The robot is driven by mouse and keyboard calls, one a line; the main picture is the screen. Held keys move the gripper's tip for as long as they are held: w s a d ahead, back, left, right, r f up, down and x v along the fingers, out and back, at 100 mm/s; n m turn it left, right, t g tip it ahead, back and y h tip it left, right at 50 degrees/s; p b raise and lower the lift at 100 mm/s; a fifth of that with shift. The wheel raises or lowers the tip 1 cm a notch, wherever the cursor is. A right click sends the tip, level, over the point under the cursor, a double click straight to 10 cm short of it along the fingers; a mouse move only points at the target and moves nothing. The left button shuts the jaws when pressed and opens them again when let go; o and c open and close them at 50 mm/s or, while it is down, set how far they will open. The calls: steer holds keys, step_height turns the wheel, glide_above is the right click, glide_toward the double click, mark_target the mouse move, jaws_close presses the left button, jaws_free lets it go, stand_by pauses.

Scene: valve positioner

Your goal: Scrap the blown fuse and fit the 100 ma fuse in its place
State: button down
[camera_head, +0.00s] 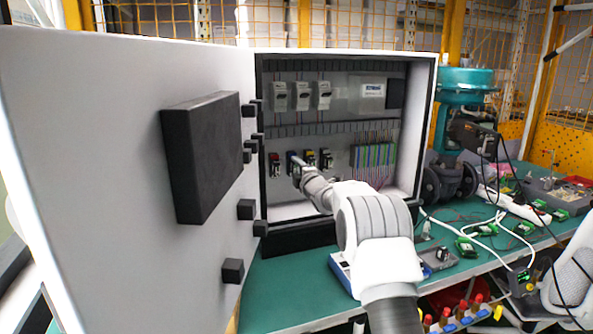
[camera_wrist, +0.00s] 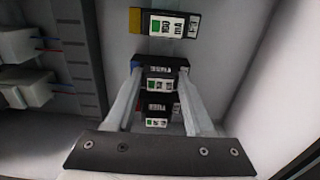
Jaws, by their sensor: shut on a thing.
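My gripper (camera_head: 299,168) reaches into the open cabinet at the lower row of small modules. In the wrist view my gripper (camera_wrist: 160,74) is shut on a dark fuse module with a blue end (camera_wrist: 160,66) and a white and green label. I cannot tell whether this module sits in its holder or is clear of it. A yellow-ended module (camera_wrist: 165,23) with a large label lies beyond it; the label is hard to read. A black module with a red edge (camera_wrist: 158,110) shows between the fingers, nearer the palm. I cannot tell which one is blown.
The cabinet door (camera_head: 110,180) stands open at the left. Breakers (camera_head: 300,96) sit in the upper row, and colored terminal blocks (camera_head: 374,154) at the lower right. The green bench (camera_head: 290,290) holds a blue-sided meter (camera_head: 340,270) and scattered parts at the right.

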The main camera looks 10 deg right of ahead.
steer(key=shift+r, duration=0.1)
stand_by(0.3)
jaws_free()
stand_by(0.4)
steer(key=b, duration=0.1)
steer(key=s+b, duration=0.2)
steer(key=shift+s+d+f, duration=0.2)
steer(key=shift+d+f, duration=0.05)
steer(key=s+b, duration=0.2)
steer(key=s+d+b, duration=0.1)
steer(key=s, duration=0.1)
steer(key=shift+s+r+b, duration=0.15)
steer(key=shift+s+b, duration=0.05)
steer(key=shift+b, duration=0.2)
